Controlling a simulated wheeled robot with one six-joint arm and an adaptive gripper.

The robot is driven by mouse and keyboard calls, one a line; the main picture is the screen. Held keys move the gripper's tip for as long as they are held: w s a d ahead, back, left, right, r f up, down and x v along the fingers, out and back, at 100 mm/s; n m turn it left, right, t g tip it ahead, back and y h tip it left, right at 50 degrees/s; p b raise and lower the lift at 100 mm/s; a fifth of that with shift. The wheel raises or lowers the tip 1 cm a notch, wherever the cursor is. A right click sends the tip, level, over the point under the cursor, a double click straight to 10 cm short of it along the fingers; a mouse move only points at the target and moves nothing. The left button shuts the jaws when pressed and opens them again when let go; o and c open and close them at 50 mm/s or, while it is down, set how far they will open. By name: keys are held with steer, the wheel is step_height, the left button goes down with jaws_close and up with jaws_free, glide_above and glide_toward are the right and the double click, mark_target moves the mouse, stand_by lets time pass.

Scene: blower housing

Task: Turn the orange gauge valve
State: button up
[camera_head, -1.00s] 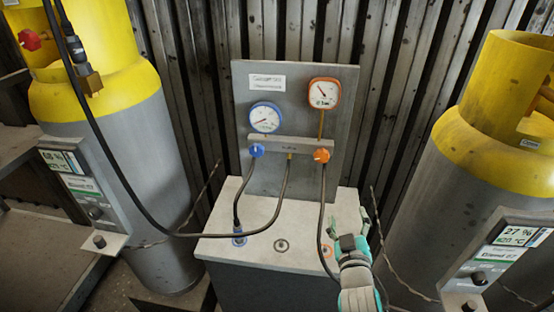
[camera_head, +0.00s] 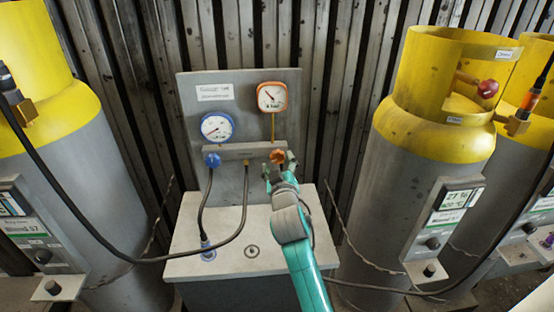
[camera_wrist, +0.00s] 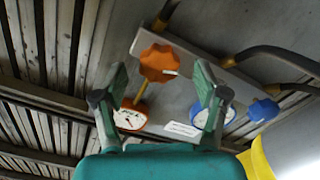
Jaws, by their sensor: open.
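The orange gauge valve (camera_head: 278,156) is a knob at the right end of the grey manifold bar, below the orange-rimmed gauge (camera_head: 271,97). In the wrist view the orange valve (camera_wrist: 159,63) is a lobed knob with a small white mark, lying beyond and between my fingertips. My gripper (camera_head: 280,168) is open, with one finger on each side of the valve in the picture. The wrist view shows my gripper (camera_wrist: 169,88) empty. I cannot tell whether a finger touches the knob.
The blue valve (camera_head: 213,160) and blue gauge (camera_head: 217,127) are on the panel's left side. Grey-and-yellow cylinders (camera_head: 430,150) stand on both sides. A corrugated wall is behind.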

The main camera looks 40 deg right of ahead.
steer(key=shift+x, duration=1.35)
steer(key=shift+c, duration=0.3)
steer(key=c, duration=1.1)
